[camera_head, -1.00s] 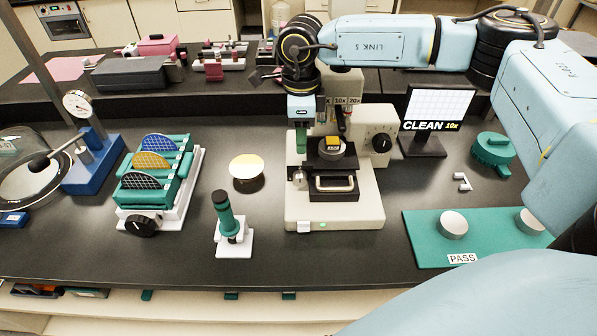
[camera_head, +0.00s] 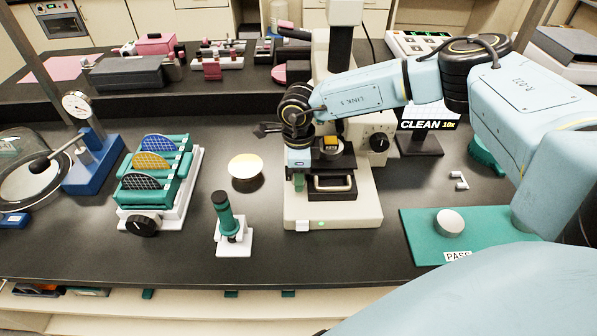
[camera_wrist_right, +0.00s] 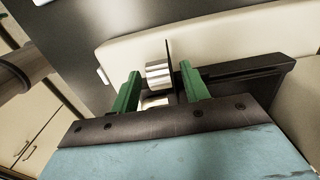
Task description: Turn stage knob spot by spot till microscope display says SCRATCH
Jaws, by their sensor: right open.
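The microscope (camera_head: 350,213) stands in the middle of the bench with a gold sample (camera_head: 331,143) on its dark stage (camera_head: 330,165). Its display (camera_head: 428,124) reads CLEAN 10x; my arm covers part of the screen. My right gripper (camera_head: 299,184) is at the left side of the stage, pointing down. In the right wrist view the silver stage knob (camera_wrist_right: 158,74) lies between the open green fingers of the right gripper (camera_wrist_right: 160,70), with gaps visible beside it. In the head view the gripper hides the knob. My left gripper is not in view.
A wafer rack (camera_head: 155,185) is farther left. The bench in front is narrow but clear.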

